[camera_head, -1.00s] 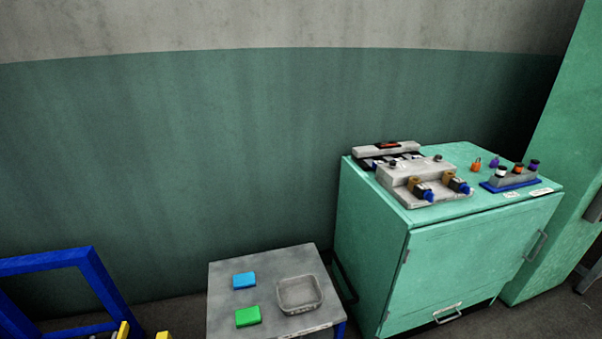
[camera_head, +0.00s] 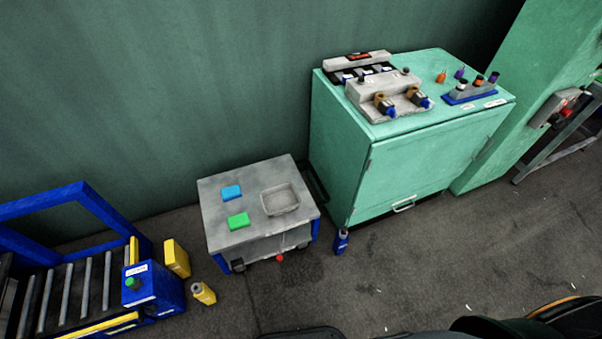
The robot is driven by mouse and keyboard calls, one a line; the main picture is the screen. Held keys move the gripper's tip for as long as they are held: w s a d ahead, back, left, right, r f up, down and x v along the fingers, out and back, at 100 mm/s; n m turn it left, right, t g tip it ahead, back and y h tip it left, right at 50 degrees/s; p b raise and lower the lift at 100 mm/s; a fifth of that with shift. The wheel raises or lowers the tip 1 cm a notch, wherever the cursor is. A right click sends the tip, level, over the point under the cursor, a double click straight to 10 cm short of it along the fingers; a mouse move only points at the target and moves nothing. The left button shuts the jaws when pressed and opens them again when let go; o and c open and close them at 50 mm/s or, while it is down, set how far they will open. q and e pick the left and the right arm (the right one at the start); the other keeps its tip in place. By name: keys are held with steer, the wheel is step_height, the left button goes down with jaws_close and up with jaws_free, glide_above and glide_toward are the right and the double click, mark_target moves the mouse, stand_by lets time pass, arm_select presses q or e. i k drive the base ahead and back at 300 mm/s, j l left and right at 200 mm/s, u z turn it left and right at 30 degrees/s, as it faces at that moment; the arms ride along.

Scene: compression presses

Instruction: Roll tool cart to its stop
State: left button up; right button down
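The tool cart is most likely the low grey-topped cart (camera_head: 240,205) with blue legs and dark wheels, standing left of the green cabinet. A blue block (camera_head: 231,192), a green block (camera_head: 238,220) and an empty-looking grey tray (camera_head: 281,199) sit on its top. A small red part (camera_head: 280,258) shows low on its front side. A dark bar shows between the cart and the cabinet; I cannot tell whether it is a stop. Neither of my grippers is in view.
The green cabinet (camera_head: 350,150) carries fixtures and small tools. A blue-framed roller conveyor (camera_head: 84,280) is at left. Floor (camera_head: 430,260) in front of the cabinet is clear.

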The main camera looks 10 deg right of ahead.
mark_target(235, 250)
steer(key=i+l+u, duration=0.15)
steer(key=l+u, duration=0.35)
steer(key=l, duration=0.85)
steer(key=k+l+u, duration=0.1)
steer(key=l+u, duration=0.35)
steer(key=l, duration=0.85)
